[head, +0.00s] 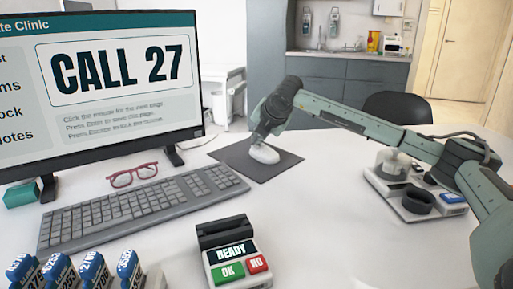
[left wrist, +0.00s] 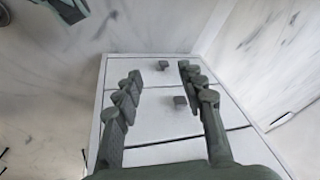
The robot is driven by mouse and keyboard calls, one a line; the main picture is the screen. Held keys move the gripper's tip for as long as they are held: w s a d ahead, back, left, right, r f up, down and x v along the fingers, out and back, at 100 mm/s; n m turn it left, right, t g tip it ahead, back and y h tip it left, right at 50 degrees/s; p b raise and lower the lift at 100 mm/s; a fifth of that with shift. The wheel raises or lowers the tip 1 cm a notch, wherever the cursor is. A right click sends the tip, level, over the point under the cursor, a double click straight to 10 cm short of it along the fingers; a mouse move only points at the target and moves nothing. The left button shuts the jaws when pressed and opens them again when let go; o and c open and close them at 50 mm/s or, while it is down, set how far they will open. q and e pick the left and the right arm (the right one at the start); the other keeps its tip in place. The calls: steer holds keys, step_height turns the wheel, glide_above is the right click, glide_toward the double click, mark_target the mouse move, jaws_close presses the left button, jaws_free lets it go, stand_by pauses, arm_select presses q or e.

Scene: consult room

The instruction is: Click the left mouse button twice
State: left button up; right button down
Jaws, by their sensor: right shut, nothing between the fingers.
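The white mouse (head: 265,155) lies on a dark mouse pad (head: 232,157) right of the keyboard. My right gripper (head: 266,138) is shut and empty, pointing down at the back part of the mouse. It hides that part, and I cannot tell whether the fingertips touch it. The monitor (head: 100,85) shows "CALL 27" with small lines of text about clicking the mouse and pressing keys. My left gripper (left wrist: 160,115) is outside the head view; in the left wrist view its fingers are spread apart with nothing between them, over a white drawer unit (left wrist: 150,152).
A grey keyboard (head: 140,207) and red glasses (head: 133,175) lie before the monitor. A card terminal (head: 230,250) reading "READY" and several blue-topped stamps (head: 90,268) stand at the front. A tray (head: 410,208) with small items sits under my right arm. The white desk between is clear.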

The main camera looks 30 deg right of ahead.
mark_target(258, 147)
steer(key=shift+f+b, duration=0.35)
steer(key=shift+b, duration=0.2)
stand_by(0.4)
steer(key=shift+r, duration=0.75)
steer(key=shift+r+p, duration=1.15)
steer(key=shift+r, duration=1.35)
